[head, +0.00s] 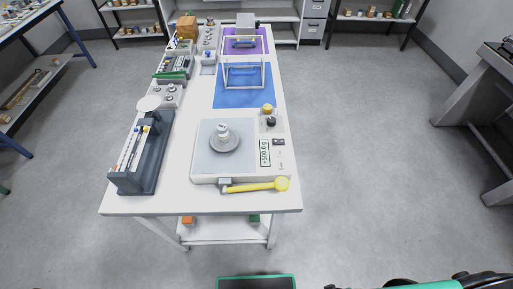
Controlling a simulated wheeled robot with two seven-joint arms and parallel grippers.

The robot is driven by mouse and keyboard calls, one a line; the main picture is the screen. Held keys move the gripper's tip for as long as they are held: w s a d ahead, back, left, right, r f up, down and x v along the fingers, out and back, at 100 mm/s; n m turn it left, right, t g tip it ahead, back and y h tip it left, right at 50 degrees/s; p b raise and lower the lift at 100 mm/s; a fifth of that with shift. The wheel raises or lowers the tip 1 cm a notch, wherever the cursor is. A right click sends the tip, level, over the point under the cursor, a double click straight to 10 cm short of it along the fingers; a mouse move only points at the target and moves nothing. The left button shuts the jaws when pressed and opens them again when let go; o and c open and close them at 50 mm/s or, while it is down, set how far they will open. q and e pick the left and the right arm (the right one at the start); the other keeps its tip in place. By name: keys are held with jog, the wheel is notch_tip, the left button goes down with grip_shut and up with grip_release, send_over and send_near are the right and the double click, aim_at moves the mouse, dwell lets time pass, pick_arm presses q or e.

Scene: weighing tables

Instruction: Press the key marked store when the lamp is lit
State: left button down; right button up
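A white weighing scale (203,166) stands at the near end of the long white table. A weight (222,131) sits on its round grey pan (224,143). Its display (265,152) seems to read +500.0 g. Small marks and a dark key-like patch (278,142) lie beside the display; their lettering is too small to read, so I cannot tell which is store. A yellow round piece (268,108) and a black knob (271,122) are at the scale's back right. I cannot tell which part is the lamp or whether it is lit. Neither gripper shows.
A dark grey instrument (153,160) stands left of the scale. A white frame (244,74) stands on a blue mat (232,100) farther back. The floor right of the table is clear.

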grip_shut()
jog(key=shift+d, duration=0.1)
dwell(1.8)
